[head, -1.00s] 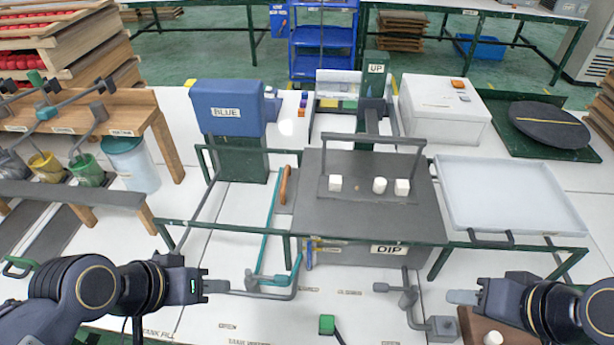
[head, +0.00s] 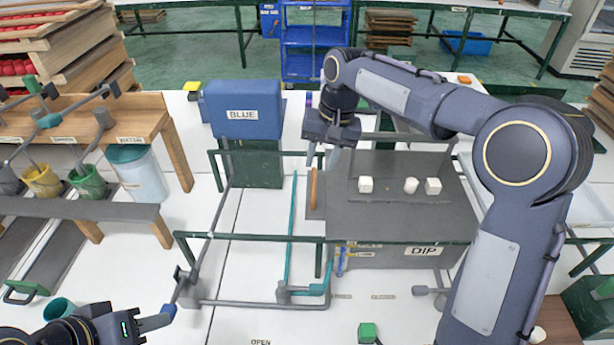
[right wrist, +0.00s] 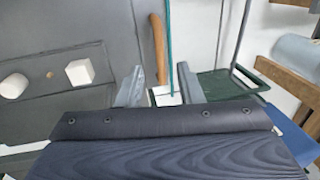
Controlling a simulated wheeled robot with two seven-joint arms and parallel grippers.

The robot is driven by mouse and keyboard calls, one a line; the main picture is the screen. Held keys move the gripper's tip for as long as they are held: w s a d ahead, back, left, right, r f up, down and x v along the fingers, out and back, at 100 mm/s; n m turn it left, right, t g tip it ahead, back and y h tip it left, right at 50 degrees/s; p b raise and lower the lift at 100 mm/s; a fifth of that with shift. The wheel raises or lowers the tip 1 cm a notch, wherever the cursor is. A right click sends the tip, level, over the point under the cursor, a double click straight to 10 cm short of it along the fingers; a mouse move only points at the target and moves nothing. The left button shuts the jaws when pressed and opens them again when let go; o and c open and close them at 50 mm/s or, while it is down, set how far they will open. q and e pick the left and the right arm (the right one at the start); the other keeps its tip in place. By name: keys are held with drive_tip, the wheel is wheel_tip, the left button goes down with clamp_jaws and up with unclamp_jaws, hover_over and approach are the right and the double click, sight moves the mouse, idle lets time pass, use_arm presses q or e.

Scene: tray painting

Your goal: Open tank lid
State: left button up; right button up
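The dark grey tank labelled DIP (head: 424,251) stands in the middle, with its flat grey lid (head: 365,222) lying level on top. A brown wooden handle (head: 313,188) runs along the lid's left edge; it also shows in the right wrist view (right wrist: 158,48). My right gripper (head: 320,160) is over the handle's far end. In the right wrist view its two fingers (right wrist: 160,85) are apart, with the handle ahead of the gap and nothing gripped. My left gripper (head: 168,311) is at the lower left, beside a grey rod end; its finger gap is not clear.
White blocks (head: 365,185) sit on a grey plate over the lid. A green rail frame (head: 300,239) and teal pipe (head: 293,225) stand left of and before the tank. A blue BLUE box (head: 242,110) is behind left. My right arm hides much of the right side.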

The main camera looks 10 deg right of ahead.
sight(314, 184)
drive_tip(key=f, duration=0.4)
drive_tip(key=a+f, duration=0.1)
drive_tip(key=f, duration=0.1)
drive_tip(key=shift+w, duration=0.1)
drive_tip(key=shift+c, duration=0.4)
clamp_jaws()
